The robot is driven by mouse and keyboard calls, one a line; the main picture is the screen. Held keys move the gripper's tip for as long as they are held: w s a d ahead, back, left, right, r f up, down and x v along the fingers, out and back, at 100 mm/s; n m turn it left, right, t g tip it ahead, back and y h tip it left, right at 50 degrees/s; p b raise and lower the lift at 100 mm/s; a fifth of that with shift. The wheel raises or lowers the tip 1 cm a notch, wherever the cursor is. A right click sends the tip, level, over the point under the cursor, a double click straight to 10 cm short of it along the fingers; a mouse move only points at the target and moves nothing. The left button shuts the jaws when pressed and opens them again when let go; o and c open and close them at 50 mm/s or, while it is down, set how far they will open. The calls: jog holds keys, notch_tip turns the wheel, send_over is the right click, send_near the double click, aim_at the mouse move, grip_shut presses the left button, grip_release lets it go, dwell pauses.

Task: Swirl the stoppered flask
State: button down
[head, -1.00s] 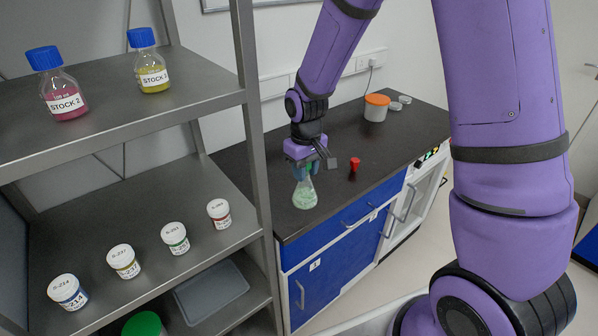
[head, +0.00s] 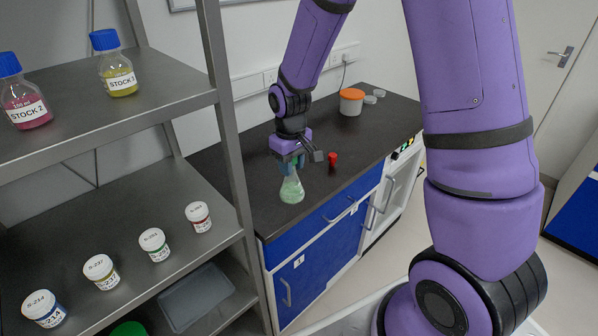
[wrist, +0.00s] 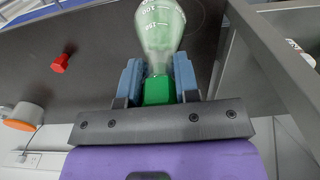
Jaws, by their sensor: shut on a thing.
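The flask (head: 291,190) is a clear conical one with pale green contents, at the near left part of the dark bench top. My gripper (head: 290,164) is above it, shut on its top. In the wrist view the green stopper (wrist: 157,91) sits between my two blue-grey fingers (wrist: 158,84), and the flask body (wrist: 160,32) with white volume marks extends beyond them. The flask looks close to upright. I cannot tell whether its base touches the bench.
A small red object (head: 332,159) stands on the bench (head: 345,135) right of the flask. A white tub with an orange lid (head: 351,101) is at the back. A metal shelf rack (head: 130,185) with bottles and jars is close on the left.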

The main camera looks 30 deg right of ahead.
aim_at(294, 180)
jog(key=a, duration=0.3)
jog(key=shift+s+a, duration=0.15)
jog(key=shift+s, duration=0.2)
jog(key=s, duration=0.1)
jog(key=s+d, duration=0.1)
jog(key=s, duration=0.3)
jog(key=shift+d, duration=0.25)
jog(key=shift+w+d, duration=0.2)
jog(key=shift+d, duration=0.45)
jog(key=shift+w+d, duration=0.15)
jog(key=shift+d, duration=0.45)
